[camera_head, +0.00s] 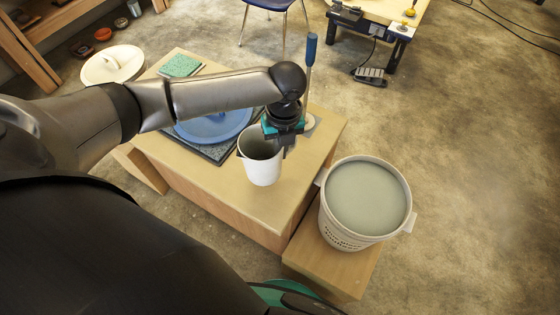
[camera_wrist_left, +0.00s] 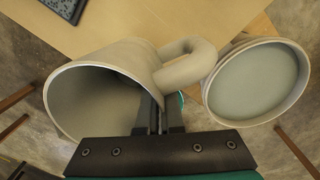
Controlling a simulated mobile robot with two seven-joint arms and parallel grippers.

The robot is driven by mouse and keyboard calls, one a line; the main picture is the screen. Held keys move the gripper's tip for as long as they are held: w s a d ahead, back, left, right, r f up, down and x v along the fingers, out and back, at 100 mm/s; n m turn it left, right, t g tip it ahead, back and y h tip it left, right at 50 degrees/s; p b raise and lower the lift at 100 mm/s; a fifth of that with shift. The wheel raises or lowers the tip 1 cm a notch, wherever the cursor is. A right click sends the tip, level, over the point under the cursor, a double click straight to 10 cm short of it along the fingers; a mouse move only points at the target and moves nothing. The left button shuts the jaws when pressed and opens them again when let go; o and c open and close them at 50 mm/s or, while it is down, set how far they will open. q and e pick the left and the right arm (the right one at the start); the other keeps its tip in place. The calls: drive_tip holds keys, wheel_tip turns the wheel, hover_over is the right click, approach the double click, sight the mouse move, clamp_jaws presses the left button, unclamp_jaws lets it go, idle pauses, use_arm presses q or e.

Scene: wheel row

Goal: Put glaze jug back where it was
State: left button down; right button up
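The glaze jug (camera_head: 262,168) is a white, open-topped jug near the front edge of the light wooden stand. My left gripper (camera_head: 287,140) is at its right side. In the left wrist view the jug (camera_wrist_left: 105,75) looks empty, and its handle (camera_wrist_left: 192,62) rises beside the fingers (camera_wrist_left: 160,115). The fingers are close together on the lower part of the handle. Whether the jug's base touches the stand cannot be told. My right gripper is not in view.
A white bucket (camera_head: 326,215) of grey-green glaze (camera_head: 367,198) stands on a lower wooden block (camera_head: 325,265) to the right. A blue disc (camera_head: 215,125) on a dark speckled slab and a blue-handled tool (camera_head: 310,50) are on the stand (camera_head: 225,183). Open floor lies right.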

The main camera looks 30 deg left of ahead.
use_arm(q)
wheel_tip(320, 180, down, 4)
drive_tip(key=shift+f+b, duration=0.25)
drive_tip(key=shift+b, duration=0.45)
drive_tip(key=shift+r, duration=0.1)
drive_tip(key=c, duration=1.5)
unclamp_jaws()
drive_tip(key=o, duration=0.4)
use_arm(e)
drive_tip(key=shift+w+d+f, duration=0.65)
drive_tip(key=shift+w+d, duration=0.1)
use_arm(q)
drive_tip(key=shift+w+d+r+p, duration=0.1)
drive_tip(key=shift+r+p, duration=0.95)
drive_tip(key=shift+r, duration=1.95)
drive_tip(key=shift+w+d+r+p, duration=0.1)
drive_tip(key=shift+r+p, duration=0.9)
drive_tip(key=shift+r, duration=2)
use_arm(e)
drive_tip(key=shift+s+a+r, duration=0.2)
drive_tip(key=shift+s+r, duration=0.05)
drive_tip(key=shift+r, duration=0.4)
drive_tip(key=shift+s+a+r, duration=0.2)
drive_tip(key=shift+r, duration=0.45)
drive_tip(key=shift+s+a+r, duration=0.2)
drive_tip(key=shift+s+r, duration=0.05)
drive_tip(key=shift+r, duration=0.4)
